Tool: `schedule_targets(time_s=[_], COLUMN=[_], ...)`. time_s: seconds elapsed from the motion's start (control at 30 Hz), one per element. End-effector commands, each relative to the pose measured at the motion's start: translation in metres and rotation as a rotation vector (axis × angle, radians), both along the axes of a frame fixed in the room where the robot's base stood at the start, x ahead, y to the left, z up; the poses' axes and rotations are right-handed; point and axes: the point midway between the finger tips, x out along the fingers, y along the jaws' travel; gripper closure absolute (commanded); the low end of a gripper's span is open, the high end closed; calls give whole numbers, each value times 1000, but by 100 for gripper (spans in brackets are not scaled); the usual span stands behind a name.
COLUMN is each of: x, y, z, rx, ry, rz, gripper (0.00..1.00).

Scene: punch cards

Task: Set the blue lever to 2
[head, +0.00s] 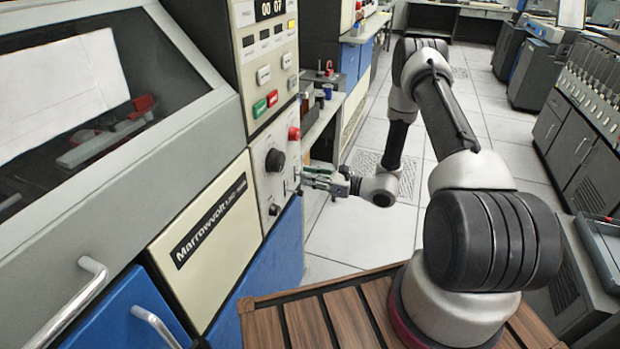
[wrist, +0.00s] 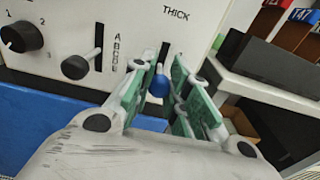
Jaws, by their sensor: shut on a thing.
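The blue lever (wrist: 158,87) shows its round blue knob in the wrist view, in a vertical slot under the word THICK on the pale panel (wrist: 115,20). My gripper (wrist: 161,80) is shut on the blue lever, its green-padded fingers on either side of the knob. The fingers hide most of the scale beside the slot, so I cannot read the lever's setting. In the head view my gripper (head: 318,180) reaches the lower right of the machine's control panel (head: 262,150). The blue lever cannot be made out there.
Left of the blue lever are a black lever (wrist: 76,67) beside letters and a black dial (wrist: 20,37). In the head view a red button (head: 294,133) sits above my gripper. A shelf with small items (head: 322,105) stands behind the panel. Open floor lies right.

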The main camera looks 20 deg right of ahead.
Motion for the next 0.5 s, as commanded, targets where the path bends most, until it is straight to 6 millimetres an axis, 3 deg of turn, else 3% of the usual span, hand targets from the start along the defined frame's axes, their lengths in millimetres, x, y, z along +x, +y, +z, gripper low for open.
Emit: schedule_targets(time_s=[0.23,0.5], x=[2,2], y=[2,2], z=[18,20], rx=[-66,-63], ry=[45,42], rz=[0,-1], gripper=[100,100])
